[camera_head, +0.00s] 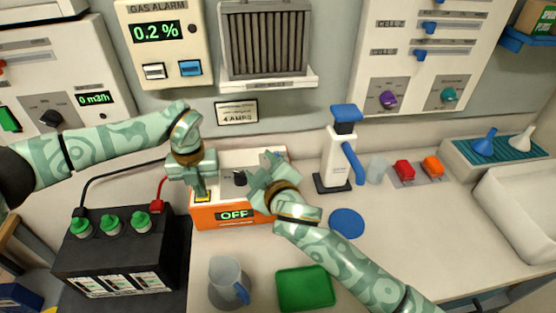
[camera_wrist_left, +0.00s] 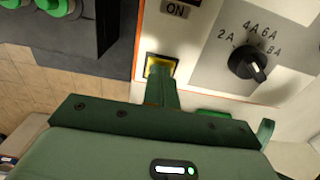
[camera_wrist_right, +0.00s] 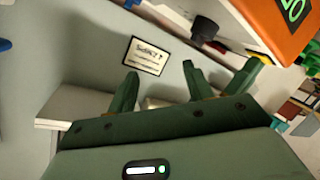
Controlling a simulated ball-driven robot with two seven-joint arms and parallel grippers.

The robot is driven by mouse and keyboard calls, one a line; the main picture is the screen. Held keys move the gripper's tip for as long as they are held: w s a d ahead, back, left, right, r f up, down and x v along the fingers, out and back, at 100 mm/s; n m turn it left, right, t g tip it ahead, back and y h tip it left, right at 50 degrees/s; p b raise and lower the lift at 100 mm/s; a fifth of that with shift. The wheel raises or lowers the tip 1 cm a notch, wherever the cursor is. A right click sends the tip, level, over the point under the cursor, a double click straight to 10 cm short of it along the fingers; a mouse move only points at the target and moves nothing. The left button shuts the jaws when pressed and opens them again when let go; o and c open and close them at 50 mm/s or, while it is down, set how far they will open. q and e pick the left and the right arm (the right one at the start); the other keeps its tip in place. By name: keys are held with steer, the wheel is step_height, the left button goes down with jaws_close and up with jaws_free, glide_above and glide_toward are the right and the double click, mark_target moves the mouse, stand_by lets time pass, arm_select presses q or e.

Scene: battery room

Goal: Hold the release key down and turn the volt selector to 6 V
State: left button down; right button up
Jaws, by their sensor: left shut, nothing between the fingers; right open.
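The orange and white charger (camera_head: 268,157) stands on the counter; its display (camera_head: 234,215) reads OFF. My left gripper (camera_head: 203,197) is shut and empty, its tips at the yellow key (camera_wrist_left: 162,66) on the charger's face. I cannot tell how far the key is pressed. A black knob (camera_wrist_left: 247,62) marked 2A to 8A is right of the key; it also shows in the head view (camera_head: 240,178). My right gripper (camera_head: 264,182) is open over the charger's right part and hides that part. In the right wrist view its fingers (camera_wrist_right: 165,88) are apart, with a dark knob (camera_wrist_right: 205,28) beyond them.
A black battery (camera_head: 115,255) with green caps stands left, with red and black leads. A jug (camera_head: 226,282), a green tray (camera_head: 306,289) and a blue disc (camera_head: 346,222) lie in front and right. A blue-topped dispenser (camera_head: 340,155) stands right of the charger.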

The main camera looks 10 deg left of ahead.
steer(key=d+m+h, duration=0.1)
steer(key=m, duration=0.2)
steer(key=d+f+m+h, duration=0.1)
steer(key=d+m, duration=0.1)
steer(key=m, duration=0.1)
steer(key=d+m+h, duration=0.1)
steer(key=m, duration=0.2)
steer(key=shift+s+d+f, duration=0.15)
steer(key=shift+d+f, duration=0.1)
steer(key=shift+f, duration=0.15)
steer(key=shift+d+f+m, duration=0.2)
steer(key=shift+d+m, duration=0.15)
steer(key=shift+m, duration=0.15)
steer(key=shift+w+f, duration=0.1)
steer(key=shift+w, duration=0.1)
steer(key=x, duration=1.1)
steer(key=shift+w+d+f, duration=0.15)
steer(key=shift+w+f, duration=0.05)
steer(key=shift+f, duration=0.1)
steer(key=c, duration=1)
